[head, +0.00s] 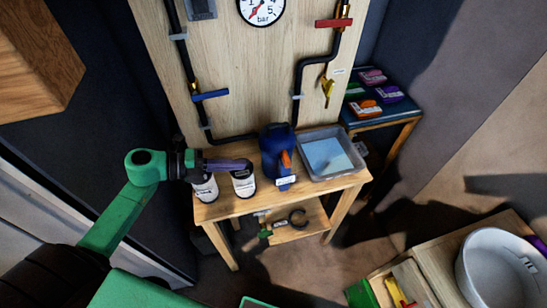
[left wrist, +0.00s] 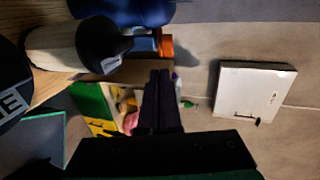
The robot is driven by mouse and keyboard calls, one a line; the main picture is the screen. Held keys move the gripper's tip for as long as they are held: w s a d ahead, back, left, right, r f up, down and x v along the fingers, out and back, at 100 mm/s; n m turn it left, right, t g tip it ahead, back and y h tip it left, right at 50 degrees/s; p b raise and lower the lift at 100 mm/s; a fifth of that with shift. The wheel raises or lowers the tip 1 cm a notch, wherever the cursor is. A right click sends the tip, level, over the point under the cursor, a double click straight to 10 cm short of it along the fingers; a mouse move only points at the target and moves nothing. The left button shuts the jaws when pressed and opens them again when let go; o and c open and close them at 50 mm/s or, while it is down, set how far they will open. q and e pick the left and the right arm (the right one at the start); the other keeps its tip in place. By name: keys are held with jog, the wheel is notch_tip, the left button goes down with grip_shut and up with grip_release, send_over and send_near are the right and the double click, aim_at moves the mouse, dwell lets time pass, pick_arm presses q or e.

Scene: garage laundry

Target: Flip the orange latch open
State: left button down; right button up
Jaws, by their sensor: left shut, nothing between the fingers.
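The orange latch (head: 286,160) shows on the front of a blue canister (head: 274,142) on the wooden bench, above a white label. In the left wrist view, an orange piece (left wrist: 167,47), which looks like the latch, lies just beyond the fingertips beside dark and blue parts. My left gripper (head: 243,165) is to the left of the canister, above a white bottle, with its fingers pointing right. Its fingers (left wrist: 160,75) are together and empty. It appears apart from the latch. My right gripper is not in view.
Two white bottles (head: 244,184) stand left of the canister, close under my left gripper. A clear tub (head: 316,173) of blue liquid stands to its right. A white basin (head: 497,270) is at lower right.

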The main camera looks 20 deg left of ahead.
aim_at(285, 161)
pick_arm(q)
jog(key=p+x, duration=0.1)
jog(key=x, duration=0.2)
jog(key=r+p+x, duration=0.1)
jog(key=x, duration=0.2)
jog(key=p+x, duration=0.1)
jog(key=x, duration=0.2)
jog(key=shift+w+d+r, duration=0.2)
jog(key=shift+d, duration=0.3)
jog(key=shift+w+d+f, duration=0.15)
jog(key=shift+d, duration=0.15)
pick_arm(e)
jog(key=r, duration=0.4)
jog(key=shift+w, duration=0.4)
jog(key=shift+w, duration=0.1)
